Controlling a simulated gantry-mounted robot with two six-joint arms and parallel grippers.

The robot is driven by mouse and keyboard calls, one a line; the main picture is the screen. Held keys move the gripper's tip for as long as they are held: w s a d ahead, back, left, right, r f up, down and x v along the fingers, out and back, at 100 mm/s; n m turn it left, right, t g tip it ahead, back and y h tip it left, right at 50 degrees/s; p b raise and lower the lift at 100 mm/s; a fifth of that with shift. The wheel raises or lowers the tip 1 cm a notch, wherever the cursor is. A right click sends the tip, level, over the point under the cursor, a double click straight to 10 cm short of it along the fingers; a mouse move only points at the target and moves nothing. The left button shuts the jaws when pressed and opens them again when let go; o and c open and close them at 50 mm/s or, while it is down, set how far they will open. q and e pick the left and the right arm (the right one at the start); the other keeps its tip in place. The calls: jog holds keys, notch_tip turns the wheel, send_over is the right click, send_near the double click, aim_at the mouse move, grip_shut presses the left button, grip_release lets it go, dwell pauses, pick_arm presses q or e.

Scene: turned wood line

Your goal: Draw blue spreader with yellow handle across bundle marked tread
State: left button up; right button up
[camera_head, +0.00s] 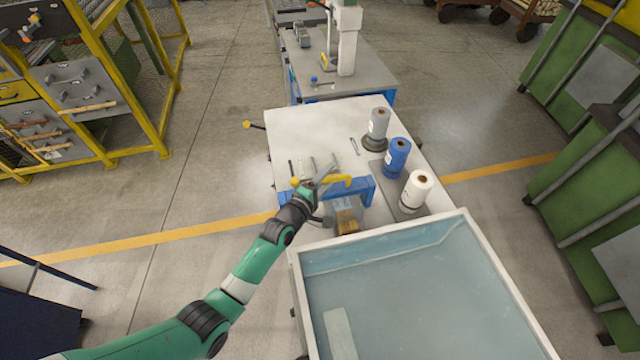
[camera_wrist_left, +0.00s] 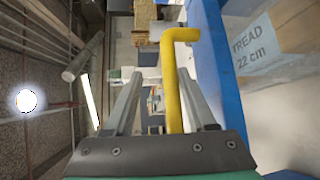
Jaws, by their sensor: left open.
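The blue spreader (camera_head: 358,193) lies at the near part of the white table, with its yellow handle (camera_head: 341,181) on top. My left gripper (camera_head: 325,178) is at the handle and open. In the left wrist view the yellow handle (camera_wrist_left: 171,95) stands between the spread fingers (camera_wrist_left: 160,80), nearer the right one, with the blue body (camera_wrist_left: 212,60) to the right. The bundle (camera_head: 347,222) of wood is just on the near side of the spreader; its label reads TREAD 22 cm in the left wrist view (camera_wrist_left: 262,55). My right gripper is not in view.
Grey (camera_head: 378,124), blue (camera_head: 397,156) and white (camera_head: 414,192) rolls stand along the table's right side. Small tools lie on the white table (camera_head: 300,130). A large water-filled tank (camera_head: 500,285) adjoins the near edge. The table's far left is mostly clear.

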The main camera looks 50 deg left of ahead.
aim_at(327, 194)
pick_arm(q)
jog(key=shift+o, duration=0.3)
jog(key=r+p, duration=0.1)
jog(key=s+d+r+p, duration=0.1)
jog(key=r, duration=0.1)
jog(key=r+p, duration=0.1)
jog(key=r, duration=0.1)
jog(key=shift+s+d+r+p, duration=0.15)
jog(key=shift+s+r+p, duration=0.1)
jog(key=shift+p, duration=0.1)
jog(key=s+d+r, duration=0.1)
jog(key=s+d+r+p, duration=0.1)
jog(key=r, duration=0.1)
jog(key=shift+s+d+r+p, duration=0.1)
jog(key=shift+s+r+p, duration=0.05)
jog(key=shift+s+p, duration=0.2)
jog(key=s+d+r, duration=0.1)
jog(key=s, duration=0.1)
jog(key=s+d+r, duration=0.1)
jog(key=s, duration=0.2)
jog(key=s+d+r, duration=0.1)
jog(key=s, duration=0.1)
jog(key=shift+s+d, duration=0.35)
jog(key=shift+c, duration=0.3)
